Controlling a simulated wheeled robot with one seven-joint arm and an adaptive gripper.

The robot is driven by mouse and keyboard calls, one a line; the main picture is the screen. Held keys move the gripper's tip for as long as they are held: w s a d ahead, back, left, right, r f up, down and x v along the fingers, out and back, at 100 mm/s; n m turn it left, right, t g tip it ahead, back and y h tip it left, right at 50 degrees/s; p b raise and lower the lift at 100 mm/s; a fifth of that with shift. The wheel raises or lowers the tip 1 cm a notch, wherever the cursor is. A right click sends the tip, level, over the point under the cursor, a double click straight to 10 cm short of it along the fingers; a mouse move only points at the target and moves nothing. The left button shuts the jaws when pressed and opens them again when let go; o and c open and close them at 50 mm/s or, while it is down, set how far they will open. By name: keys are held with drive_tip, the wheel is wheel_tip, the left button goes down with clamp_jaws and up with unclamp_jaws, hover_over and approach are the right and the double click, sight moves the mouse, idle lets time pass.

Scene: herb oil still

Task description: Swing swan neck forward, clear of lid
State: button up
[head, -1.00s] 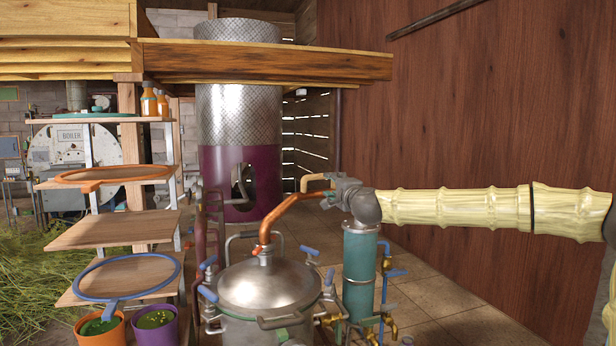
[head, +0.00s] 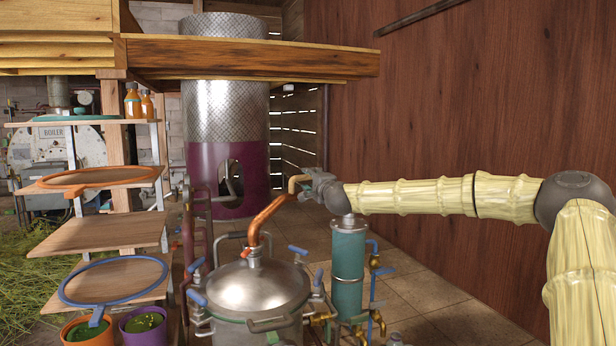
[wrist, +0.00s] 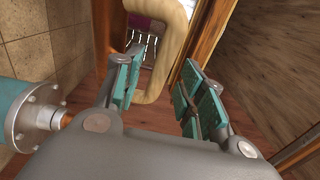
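The copper swan neck (head: 266,217) rises from the centre of the steel pot lid (head: 256,285) and slants up to the right in the head view. Its far end shows near my gripper (head: 312,186), and I cannot tell exactly where it ends. A tan loop handle (head: 297,182) stands at that end. In the wrist view the handle (wrist: 172,50) reaches between the teal-padded fingers of my gripper (wrist: 163,88). The fingers are apart, with gaps beside the bar. The teal condenser (head: 348,262) stands right of the pot; its flange (wrist: 42,118) shows at the wrist view's left.
A shelf rack (head: 96,237) with hoops stands left of the pot, with orange (head: 88,332) and purple (head: 143,326) buckets below. A wooden beam (head: 250,57) crosses overhead. The wooden wall (head: 440,110) is behind my arm. Tiled floor (head: 430,280) right of the condenser is mostly clear.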

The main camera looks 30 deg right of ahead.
sight(309, 178)
drive_tip(key=shift+p+x, duration=0.5)
drive_tip(key=shift+x, duration=1.2)
drive_tip(key=shift+c, duration=0.5)
clamp_jaws()
